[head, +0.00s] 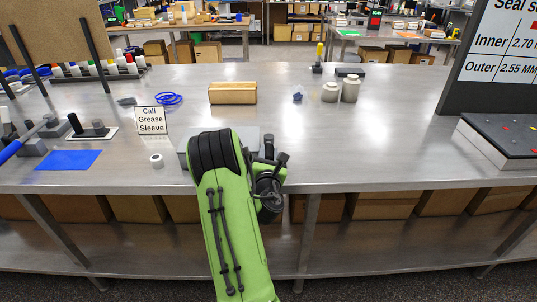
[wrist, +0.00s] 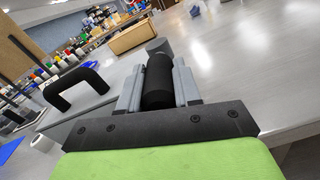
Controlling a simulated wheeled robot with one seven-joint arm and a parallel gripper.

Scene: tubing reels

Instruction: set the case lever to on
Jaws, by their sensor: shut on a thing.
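A grey case (head: 183,146) sits on the bench, mostly hidden behind my arm in the head view. In the wrist view the grey case (wrist: 62,122) has a black arched handle (wrist: 78,84) on top, left of my gripper (wrist: 159,72). My gripper is shut on a black cylindrical grip (wrist: 158,86), which looks like the case lever, with a finger on each side.
A "Call Grease Sleeve" sign (head: 151,121) and a white ring (head: 156,160) stand left of the case. A wooden box (head: 232,93) and two grey-white containers (head: 350,89) stand farther back.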

